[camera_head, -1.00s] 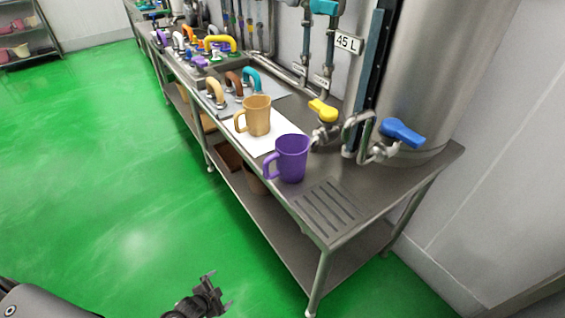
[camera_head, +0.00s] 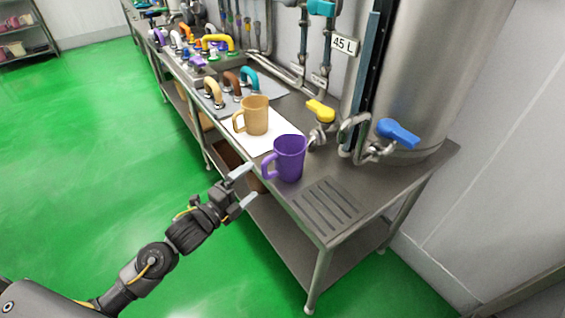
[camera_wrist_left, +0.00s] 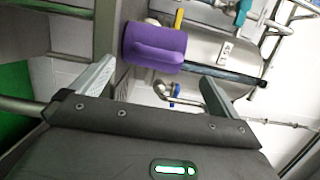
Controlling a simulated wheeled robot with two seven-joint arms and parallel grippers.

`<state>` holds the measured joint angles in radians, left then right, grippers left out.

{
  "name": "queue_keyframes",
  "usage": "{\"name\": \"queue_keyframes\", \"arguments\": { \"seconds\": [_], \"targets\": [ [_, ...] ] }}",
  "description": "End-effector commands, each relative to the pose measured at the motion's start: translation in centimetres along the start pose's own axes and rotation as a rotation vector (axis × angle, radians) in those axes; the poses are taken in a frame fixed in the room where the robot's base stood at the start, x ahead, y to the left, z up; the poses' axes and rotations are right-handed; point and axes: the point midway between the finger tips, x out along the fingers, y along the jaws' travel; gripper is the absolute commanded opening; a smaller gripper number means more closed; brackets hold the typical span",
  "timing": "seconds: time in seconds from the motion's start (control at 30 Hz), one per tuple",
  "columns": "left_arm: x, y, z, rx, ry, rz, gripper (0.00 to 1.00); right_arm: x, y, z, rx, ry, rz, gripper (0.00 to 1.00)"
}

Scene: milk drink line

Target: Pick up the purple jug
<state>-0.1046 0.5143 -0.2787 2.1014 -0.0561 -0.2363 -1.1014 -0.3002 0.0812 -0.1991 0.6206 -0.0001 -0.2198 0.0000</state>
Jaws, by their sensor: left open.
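The purple jug (camera_head: 290,158) stands upright on the steel table, its handle facing left toward my arm. My left gripper (camera_head: 246,186) is open and empty, a short way left of the jug and apart from it, just off the table's front edge. In the left wrist view the jug (camera_wrist_left: 155,47) shows ahead, between and beyond the two spread fingers of the left gripper (camera_wrist_left: 158,85), with its handle toward the camera. My right gripper is in neither view.
A tan jug (camera_head: 256,116) stands on a white sheet (camera_head: 262,141) behind the purple jug. A slotted drain (camera_head: 328,203) lies nearer. A steel tank (camera_head: 440,80) with a blue-handled tap (camera_head: 398,133) and a yellow-handled tap (camera_head: 320,110) stand along the back.

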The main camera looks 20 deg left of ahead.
Motion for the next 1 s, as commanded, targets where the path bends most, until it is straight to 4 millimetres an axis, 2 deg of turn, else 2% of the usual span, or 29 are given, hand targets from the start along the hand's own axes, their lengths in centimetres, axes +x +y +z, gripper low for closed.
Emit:
{"name": "queue_keyframes", "arguments": {
  "seconds": [0.13,0.4,0.7,1.0],
  "targets": [
    [1.9,-0.1,0.0,-0.002,-0.001,0.000,1.00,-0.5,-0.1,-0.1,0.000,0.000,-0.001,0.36],
    [2.8,0.0,0.0,-0.003,-0.002,0.001,1.00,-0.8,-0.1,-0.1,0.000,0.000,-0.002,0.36],
    [6.9,0.2,-0.1,-0.002,-0.002,0.001,1.00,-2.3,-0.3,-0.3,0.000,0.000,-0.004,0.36],
    [7.5,0.4,-0.1,0.000,-0.001,0.002,1.00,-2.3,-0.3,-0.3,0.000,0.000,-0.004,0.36]
  ]
}}
